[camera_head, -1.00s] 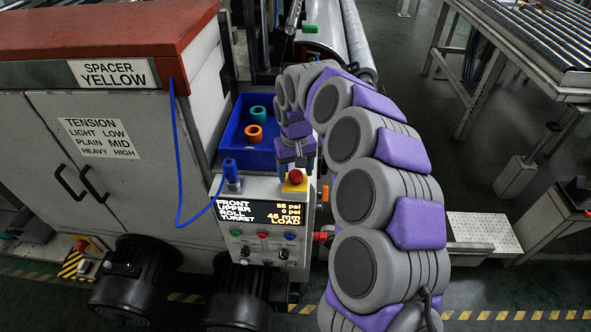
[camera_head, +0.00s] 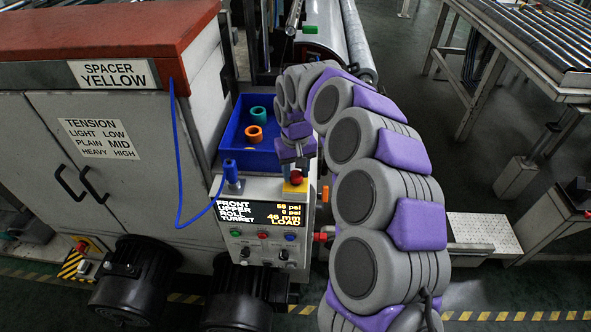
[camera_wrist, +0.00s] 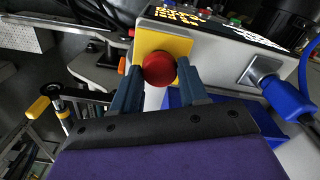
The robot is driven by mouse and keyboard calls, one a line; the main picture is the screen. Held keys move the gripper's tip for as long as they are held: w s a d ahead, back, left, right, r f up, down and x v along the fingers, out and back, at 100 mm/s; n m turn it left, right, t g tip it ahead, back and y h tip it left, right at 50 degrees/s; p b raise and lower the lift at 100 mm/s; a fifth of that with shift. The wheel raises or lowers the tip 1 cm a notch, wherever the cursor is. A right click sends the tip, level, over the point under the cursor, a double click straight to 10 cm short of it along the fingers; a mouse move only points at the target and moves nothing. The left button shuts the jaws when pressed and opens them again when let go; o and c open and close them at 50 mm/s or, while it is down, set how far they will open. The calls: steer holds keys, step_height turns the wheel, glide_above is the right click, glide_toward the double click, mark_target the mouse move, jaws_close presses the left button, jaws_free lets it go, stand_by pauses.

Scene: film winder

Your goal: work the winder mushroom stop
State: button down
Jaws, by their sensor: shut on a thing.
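The red mushroom stop (camera_head: 297,177) sits on a yellow plate (camera_head: 290,187) at the top right of the control panel. In the wrist view the red mushroom stop (camera_wrist: 159,68) lies between my two fingertips, with the yellow plate (camera_wrist: 178,44) behind it. My gripper (camera_head: 297,164) reaches down from above and is shut on the red head, one finger (camera_wrist: 128,84) on each side. The panel display (camera_head: 262,212) reads 55 psi, 0 psi, 46 mm and LOAD. How far the stop is pressed cannot be told.
A blue bin (camera_head: 243,155) with a green spacer (camera_head: 258,114) and an orange spacer (camera_head: 253,133) stands behind the panel. A blue connector with a cable (camera_head: 232,172) stands at the panel's left. Buttons (camera_head: 262,236) line the panel front. A grey cabinet (camera_head: 110,150) fills the left.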

steer(key=shift+r+p, duration=0.95)
steer(key=shift+r, duration=0.1)
steer(key=c, duration=0.7)
jaws_free()
steer(key=shift+s, duration=0.1)
steer(key=shift+o, duration=0.6)
